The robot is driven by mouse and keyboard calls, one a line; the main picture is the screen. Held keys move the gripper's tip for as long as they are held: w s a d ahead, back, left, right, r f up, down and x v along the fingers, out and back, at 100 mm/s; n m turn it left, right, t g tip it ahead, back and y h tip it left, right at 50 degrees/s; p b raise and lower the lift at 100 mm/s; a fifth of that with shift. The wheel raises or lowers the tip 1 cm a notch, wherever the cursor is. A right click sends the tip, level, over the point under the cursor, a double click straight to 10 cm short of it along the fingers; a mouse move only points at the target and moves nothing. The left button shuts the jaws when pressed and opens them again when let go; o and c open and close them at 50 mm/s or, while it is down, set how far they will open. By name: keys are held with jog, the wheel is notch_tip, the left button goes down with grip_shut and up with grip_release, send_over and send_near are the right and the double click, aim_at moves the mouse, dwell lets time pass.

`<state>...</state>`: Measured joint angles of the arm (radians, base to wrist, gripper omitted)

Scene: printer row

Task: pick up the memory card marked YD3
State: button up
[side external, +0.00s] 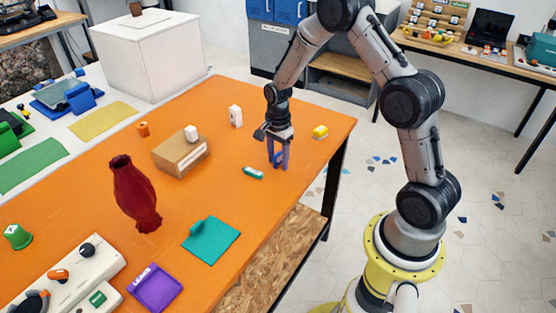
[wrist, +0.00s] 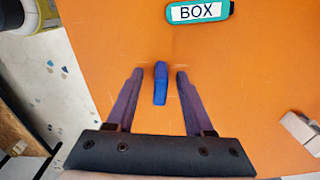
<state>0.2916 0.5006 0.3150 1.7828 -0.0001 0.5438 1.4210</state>
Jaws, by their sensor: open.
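My gripper (side external: 278,160) points down at the orange table near its right edge, its two purple fingers apart. In the wrist view the open fingers (wrist: 158,76) stand on either side of a small blue piece (wrist: 160,84), with a gap on each side. The blue piece seems to stand on the table as a narrow upright block. In the side view it shows only as a bit of blue between the fingers. No YD3 mark is legible on it or on anything else, so I cannot tell whether it is the memory card.
A teal tag reading BOX (wrist: 198,11) lies near the gripper. A white block (side external: 235,115) and a yellow piece (side external: 320,132) stand on either side. A cardboard box (side external: 180,160), a red vase (side external: 134,195) and a teal pad (side external: 211,241) are farther left.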

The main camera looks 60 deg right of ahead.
grip_shut()
jog(key=shift+r, duration=0.2)
